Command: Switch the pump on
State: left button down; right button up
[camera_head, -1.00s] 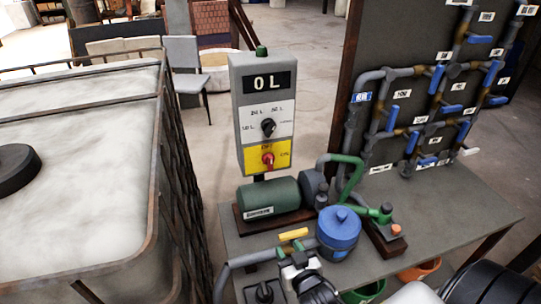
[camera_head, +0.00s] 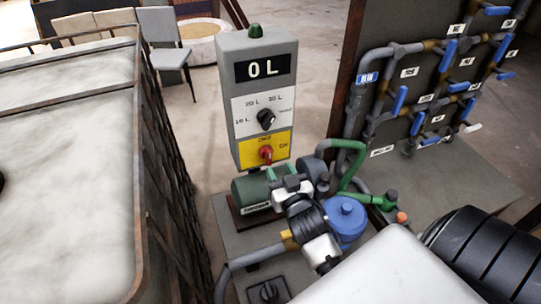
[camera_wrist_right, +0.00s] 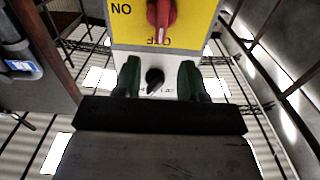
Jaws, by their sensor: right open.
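The pump's switch is a red rotary knob (camera_head: 265,153) on the yellow panel of a grey control box (camera_head: 229,150). Its pointer is towards OFF; ON is to its right in the head view. The knob also shows at the top of the right wrist view (camera_wrist_right: 161,14), where the panel is upside down. My right gripper (camera_head: 284,172) is open and empty, in front of the box and just below the knob in the head view. Its green fingers (camera_wrist_right: 159,78) are apart, with nothing between them. The green pump (camera_head: 250,192) is partly hidden behind my gripper. My left gripper is not in view.
Above the knob are a black selector (camera_head: 266,119) and a display (camera_head: 262,68) reading 0 L. A blue-lidded vessel (camera_head: 346,222) and green pipes (camera_head: 345,160) stand right of my gripper. A caged white tank (camera_head: 70,170) fills the left; a valve board (camera_head: 415,45) stands right.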

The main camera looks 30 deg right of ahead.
aim_at(270, 154)
jog(key=x, duration=0.4)
jog(key=shift+f+b, duration=0.15)
jog(key=shift+b, duration=0.25)
jog(key=x, duration=0.2)
jog(key=shift+w+b, duration=0.3)
jog(key=shift+w, duration=0.15)
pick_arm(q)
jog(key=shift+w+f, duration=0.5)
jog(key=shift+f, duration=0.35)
pick_arm(e)
grip_shut()
